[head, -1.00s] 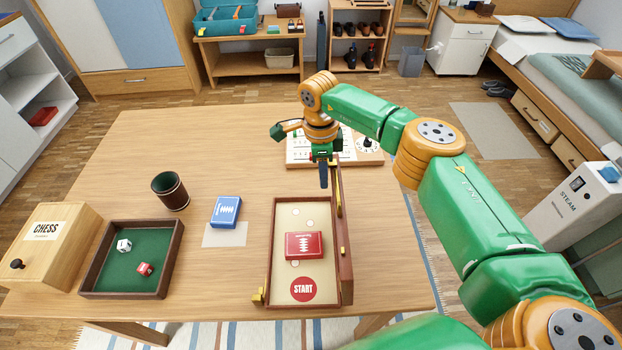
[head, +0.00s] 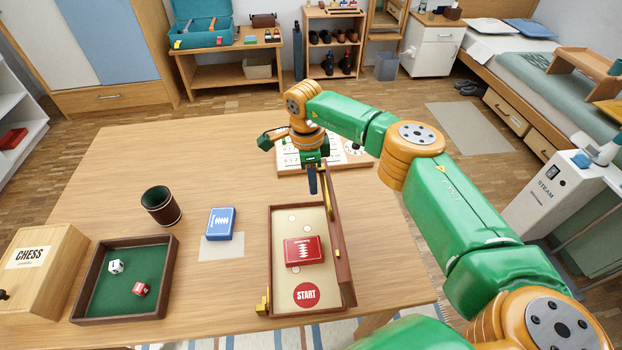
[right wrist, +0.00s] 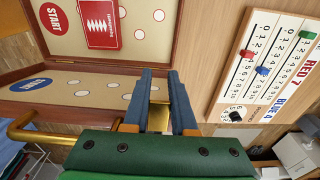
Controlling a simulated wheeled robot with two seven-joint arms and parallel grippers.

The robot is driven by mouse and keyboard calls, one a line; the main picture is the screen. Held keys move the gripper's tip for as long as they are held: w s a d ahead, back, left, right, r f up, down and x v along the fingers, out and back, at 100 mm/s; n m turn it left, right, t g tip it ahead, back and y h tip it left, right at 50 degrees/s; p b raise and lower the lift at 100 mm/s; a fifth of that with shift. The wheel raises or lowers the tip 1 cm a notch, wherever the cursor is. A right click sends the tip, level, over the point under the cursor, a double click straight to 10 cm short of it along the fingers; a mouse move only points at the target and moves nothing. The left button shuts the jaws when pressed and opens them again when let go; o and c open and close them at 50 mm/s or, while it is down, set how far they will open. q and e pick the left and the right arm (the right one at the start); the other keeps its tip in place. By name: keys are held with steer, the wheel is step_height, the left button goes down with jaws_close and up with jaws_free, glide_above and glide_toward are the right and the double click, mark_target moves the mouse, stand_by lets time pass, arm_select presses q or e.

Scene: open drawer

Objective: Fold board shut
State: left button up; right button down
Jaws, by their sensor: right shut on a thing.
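The folding board lies open on the table. Its flat half (head: 283,272) has a red START circle and a red card box (head: 304,251) lying on it. Its other half (head: 342,262) stands up steeply along the right side, seen nearly edge-on in the head view. In the right wrist view, this half (right wrist: 60,112) shows a blue START mark. My right gripper (head: 313,188) is at the far end of the raised half, pointing down. In the right wrist view, its blue fingers (right wrist: 160,80) are shut with a brass part of the board between them. My left gripper is out of view.
A blue card box (head: 221,223), dice tray (head: 167,270), dice cup (head: 161,206) and chess box (head: 45,258) stand left of the board. A scoreboard (head: 352,160) lies just beyond my right gripper. The table's far left is clear.

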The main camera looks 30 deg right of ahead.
steer(key=shift+s+d+f, duration=0.1)
stand_by(0.4)
steer(key=c, duration=1)
jaws_free()
steer(key=shift+o, duration=1.4)
steer(key=shift+d+f, duration=0.1)
steer(key=shift+d, duration=0.05)
steer(key=r, duration=0.4)
steer(key=r+b, duration=0.1)
steer(key=r, duration=0.2)
steer(key=shift+w, duration=0.3)
